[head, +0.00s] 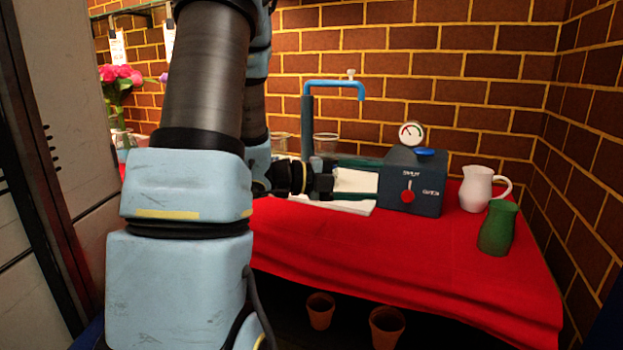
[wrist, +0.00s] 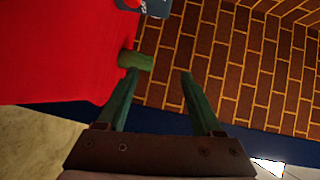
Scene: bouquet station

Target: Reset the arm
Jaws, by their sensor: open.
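My gripper (head: 376,180) reaches out to the right from behind my arm, above the red-covered table. Its two dark green fingers are spread apart with nothing seen between them. In the wrist view my gripper (wrist: 160,76) is also open and empty, with brick wall showing between the fingers. A dark blue-grey box (head: 412,182) with a gauge and a red knob stands just right of the fingertips; whether they touch it I cannot tell. White paper (head: 352,205) lies on the table below the fingers. My arm hides much of the left side.
A white pitcher (head: 477,189) and a green vase (head: 497,228) stand at the table's right end. A blue tap (head: 335,84) rises behind my gripper. Pink flowers (head: 120,76) are at the left. Terracotta pots (head: 320,311) sit below the table. The red tablecloth's (head: 400,255) front is clear.

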